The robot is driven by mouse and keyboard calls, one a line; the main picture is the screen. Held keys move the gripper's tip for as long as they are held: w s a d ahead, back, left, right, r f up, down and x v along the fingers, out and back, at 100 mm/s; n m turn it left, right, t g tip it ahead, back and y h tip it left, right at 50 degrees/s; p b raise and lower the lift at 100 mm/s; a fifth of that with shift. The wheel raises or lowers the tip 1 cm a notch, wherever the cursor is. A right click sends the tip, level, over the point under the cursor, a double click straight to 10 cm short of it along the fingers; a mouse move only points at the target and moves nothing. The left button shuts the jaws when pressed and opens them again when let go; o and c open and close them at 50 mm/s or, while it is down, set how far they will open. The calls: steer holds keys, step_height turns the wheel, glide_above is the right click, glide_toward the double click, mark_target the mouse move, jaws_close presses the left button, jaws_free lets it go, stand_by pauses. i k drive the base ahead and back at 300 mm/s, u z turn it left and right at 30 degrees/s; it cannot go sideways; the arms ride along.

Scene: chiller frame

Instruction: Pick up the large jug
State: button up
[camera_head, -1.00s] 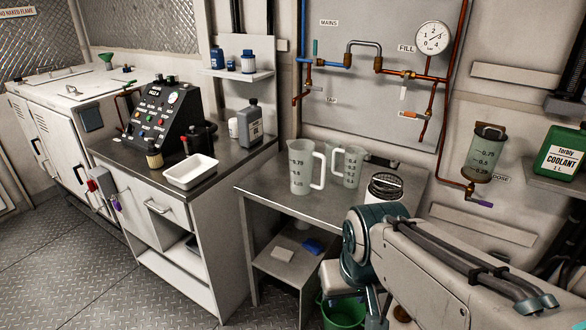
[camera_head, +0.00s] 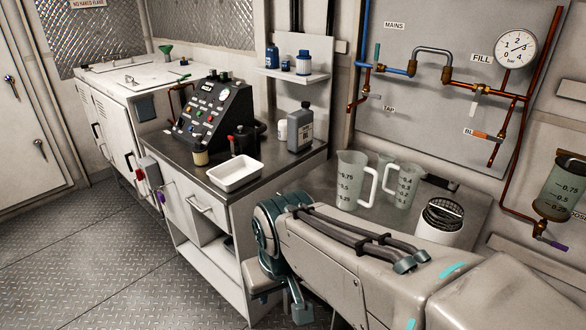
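The large jug (camera_head: 350,181) is clear, with dark volume marks and a white handle on its right. It stands upright on the grey metal bench, its lower part close behind my arm in the picture. A second, smaller-looking clear jug (camera_head: 401,186) stands just right of it, partly behind its handle. My arm crosses the lower right of the view, with a teal joint in front of the bench's left part. My gripper cannot be made out; the end of my arm is hidden or out of frame. Nothing is seen touching the large jug.
A white canister with a dark mesh top (camera_head: 442,222) stands right of the jugs. Left is a cabinet with a white tray (camera_head: 235,171), a black control panel (camera_head: 212,112) and a grey bottle (camera_head: 300,130). Pipes run on the wall behind. The floor at left is clear.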

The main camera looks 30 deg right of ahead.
mark_target(353, 167)
steer(key=z, duration=0.25)
steer(key=i, duration=0.9)
steer(key=z, duration=0.9)
